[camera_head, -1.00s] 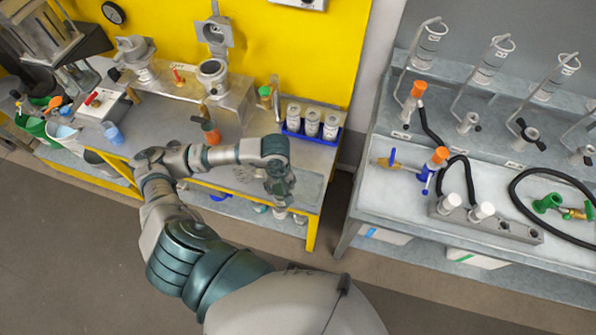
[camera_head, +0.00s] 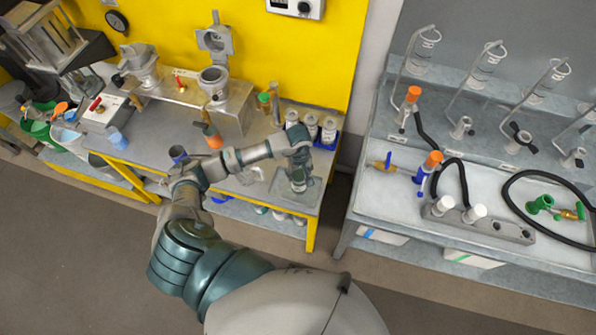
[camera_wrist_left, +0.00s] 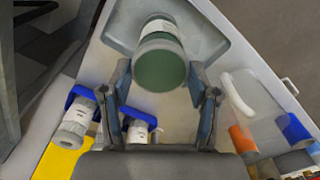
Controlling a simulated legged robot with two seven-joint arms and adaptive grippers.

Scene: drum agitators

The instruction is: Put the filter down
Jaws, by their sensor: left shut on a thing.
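The filter (camera_wrist_left: 160,65), a short green cylinder with a pale band, is between the fingers of my left gripper (camera_wrist_left: 162,100) in the left wrist view. The gripper is shut on it. In the head view my left gripper (camera_head: 298,176) points down at the front right corner of the yellow-framed bench, largely hiding the filter. A shallow grey tray (camera_wrist_left: 118,30) lies beneath the filter. I cannot tell whether the filter touches the tray. My right gripper is not in view.
A clear beaker (camera_wrist_left: 250,95) is beside the tray. A gap separates this bench from the grey bench (camera_head: 385,205) at right.

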